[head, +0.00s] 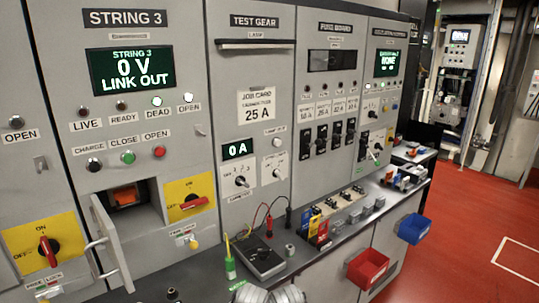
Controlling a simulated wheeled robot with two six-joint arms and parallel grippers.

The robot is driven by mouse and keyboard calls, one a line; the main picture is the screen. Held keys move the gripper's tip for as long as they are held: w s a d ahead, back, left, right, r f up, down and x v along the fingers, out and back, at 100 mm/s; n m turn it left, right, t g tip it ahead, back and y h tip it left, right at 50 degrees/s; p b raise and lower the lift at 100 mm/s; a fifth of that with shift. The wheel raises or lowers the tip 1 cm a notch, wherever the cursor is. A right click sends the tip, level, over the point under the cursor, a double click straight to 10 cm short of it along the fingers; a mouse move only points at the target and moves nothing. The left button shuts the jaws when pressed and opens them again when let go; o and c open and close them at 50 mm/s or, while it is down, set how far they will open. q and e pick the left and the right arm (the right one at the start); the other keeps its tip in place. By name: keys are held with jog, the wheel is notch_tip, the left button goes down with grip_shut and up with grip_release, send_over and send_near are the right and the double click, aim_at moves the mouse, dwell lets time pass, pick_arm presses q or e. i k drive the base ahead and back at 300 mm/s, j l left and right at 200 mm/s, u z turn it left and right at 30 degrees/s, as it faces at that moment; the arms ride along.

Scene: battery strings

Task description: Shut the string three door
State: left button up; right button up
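The string three door (108,243) is a small grey panel at the lower left of the head view. It stands open, swung out toward me from the left side of its compartment (147,212). A pale bar handle (96,243) sticks out on its left face. Inside the compartment is an orange block (125,196). Above, the string three display (131,69) reads "STRING 3, 0 V, LINK OUT", and the lamps labelled DEAD and OPEN glow white.
Yellow-backed red rotary switches sit left (46,250) and right (190,202) of the door. The bench (213,277) holds a multimeter (262,262) with leads. Grey rounded metal parts (268,293) show at the bottom edge. Red floor (450,240) is clear at right.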

aim_at(108, 236)
jog(key=k+j+u, duration=0.55)
jog(key=j+u, duration=0.2)
